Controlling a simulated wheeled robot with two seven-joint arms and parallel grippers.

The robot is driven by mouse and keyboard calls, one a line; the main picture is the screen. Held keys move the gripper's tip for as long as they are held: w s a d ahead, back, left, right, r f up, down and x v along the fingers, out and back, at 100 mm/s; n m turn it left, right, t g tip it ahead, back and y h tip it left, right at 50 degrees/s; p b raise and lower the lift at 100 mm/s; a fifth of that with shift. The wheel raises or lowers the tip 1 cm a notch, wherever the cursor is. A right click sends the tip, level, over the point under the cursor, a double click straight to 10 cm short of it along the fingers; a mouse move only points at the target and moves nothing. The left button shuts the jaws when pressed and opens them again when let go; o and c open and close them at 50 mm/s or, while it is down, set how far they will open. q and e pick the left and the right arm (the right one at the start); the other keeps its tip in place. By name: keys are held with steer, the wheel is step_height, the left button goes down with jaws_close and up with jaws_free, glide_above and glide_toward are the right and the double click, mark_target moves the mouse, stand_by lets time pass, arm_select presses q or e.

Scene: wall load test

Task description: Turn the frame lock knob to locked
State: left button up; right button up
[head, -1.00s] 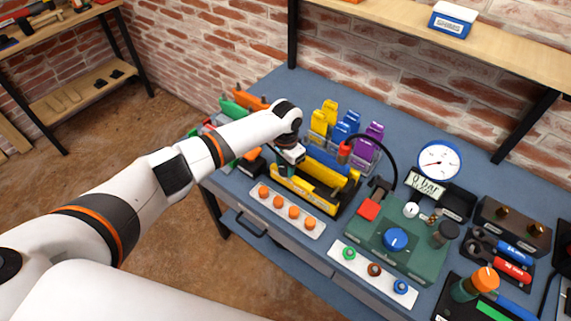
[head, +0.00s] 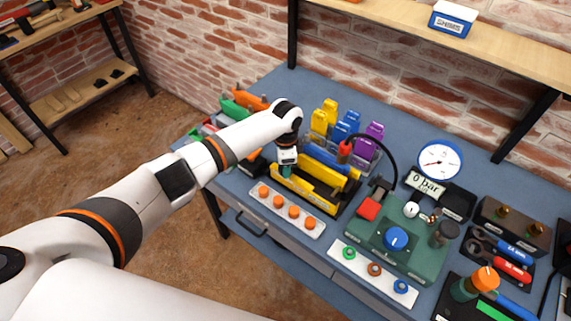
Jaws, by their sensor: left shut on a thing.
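My left gripper (head: 286,170) points down at the left end of a black and yellow frame (head: 325,190) on the blue bench. It is shut on a small green-teal part there, which looks like the frame lock knob (head: 287,172). The gripper and wrist hide most of this part, so I cannot read its position. My right gripper is not in view.
A white strip with several orange knobs (head: 310,222) lies in front of the frame. To the right stand a green pump unit (head: 420,258) with a blue knob, a round gauge (head: 440,160) and a "0 bar" display (head: 427,184). Coloured clips (head: 350,122) stand behind.

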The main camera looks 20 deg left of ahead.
arm_select(q)
steer(key=shift+r, duration=0.1)
steer(key=o, duration=1)
step_height(320, 180, up, 12)
steer(key=shift+b, duration=1.25)
